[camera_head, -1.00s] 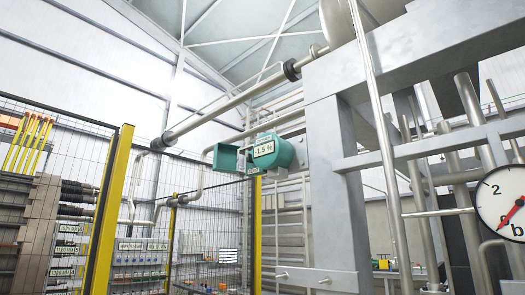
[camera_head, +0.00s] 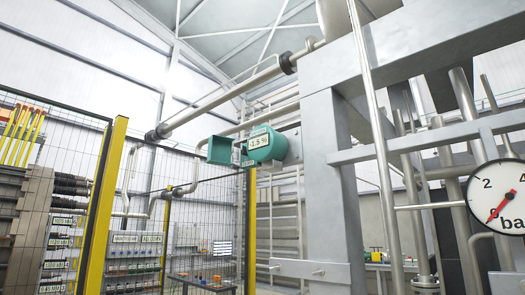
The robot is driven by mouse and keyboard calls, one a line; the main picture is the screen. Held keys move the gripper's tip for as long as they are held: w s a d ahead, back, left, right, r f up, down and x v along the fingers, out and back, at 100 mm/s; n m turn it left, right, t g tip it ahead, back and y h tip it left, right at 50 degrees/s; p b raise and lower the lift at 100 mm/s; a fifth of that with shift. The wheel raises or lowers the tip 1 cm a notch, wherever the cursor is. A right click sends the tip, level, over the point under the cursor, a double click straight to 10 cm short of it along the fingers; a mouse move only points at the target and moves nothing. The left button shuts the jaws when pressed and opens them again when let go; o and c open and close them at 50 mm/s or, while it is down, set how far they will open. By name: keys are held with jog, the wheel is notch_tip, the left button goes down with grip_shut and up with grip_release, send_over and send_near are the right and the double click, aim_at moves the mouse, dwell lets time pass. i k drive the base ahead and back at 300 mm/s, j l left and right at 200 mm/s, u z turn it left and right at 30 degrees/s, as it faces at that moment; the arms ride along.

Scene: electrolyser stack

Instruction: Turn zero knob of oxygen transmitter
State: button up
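The oxygen transmitter (camera_head: 266,147) is a green housing mounted beside a grey steel column, high in the middle of the head view. Its small display reads about -1.5 %. A green box-like part (camera_head: 221,150), which looks like an open cover, sticks out to its left. The zero knob is too small to make out. My gripper is not in this view.
A grey steel frame (camera_head: 330,180) with pipes fills the right side. A round pressure gauge (camera_head: 498,202) stands at the far right. A mesh fence with a yellow post (camera_head: 104,205) stands at the left, with stack equipment (camera_head: 25,215) behind it.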

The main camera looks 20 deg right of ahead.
aim_at(244, 152)
jog(key=i+j, duration=0.1)
jog(key=j, duration=0.3)
jog(key=i+j, duration=0.15)
jog(key=j, duration=0.2)
jog(key=i+j+z, duration=0.1)
jog(key=j, duration=0.3)
jog(key=i+j, duration=0.15)
jog(key=j, duration=0.25)
